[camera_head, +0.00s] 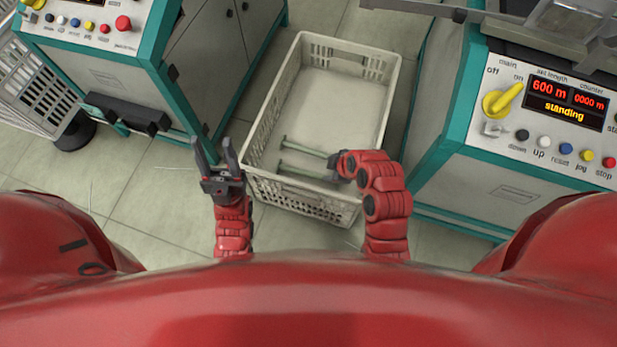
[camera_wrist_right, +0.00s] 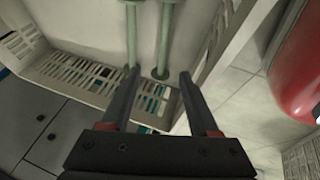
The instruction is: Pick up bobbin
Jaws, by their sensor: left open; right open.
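Two thin pale-green bobbins lie side by side in the near part of a white crate (camera_head: 384,62). The upper bobbin (camera_head: 305,148) and the lower bobbin (camera_head: 302,174) point rightward toward my right gripper (camera_head: 333,168), which is over the crate and partly hides their right ends. In the right wrist view, my right gripper (camera_wrist_right: 158,78) is open and empty, with one bobbin (camera_wrist_right: 133,36) and another bobbin (camera_wrist_right: 166,38) beyond its fingertips. My left gripper (camera_head: 211,146) is open and empty, pointing up just left of the crate.
A teal-framed machine (camera_head: 190,75) stands left of the crate. Another machine, with its display (camera_head: 560,98) reading "standing", stands to the right. A grey slotted basket (camera_head: 32,85) is at far left. The far part of the crate is empty.

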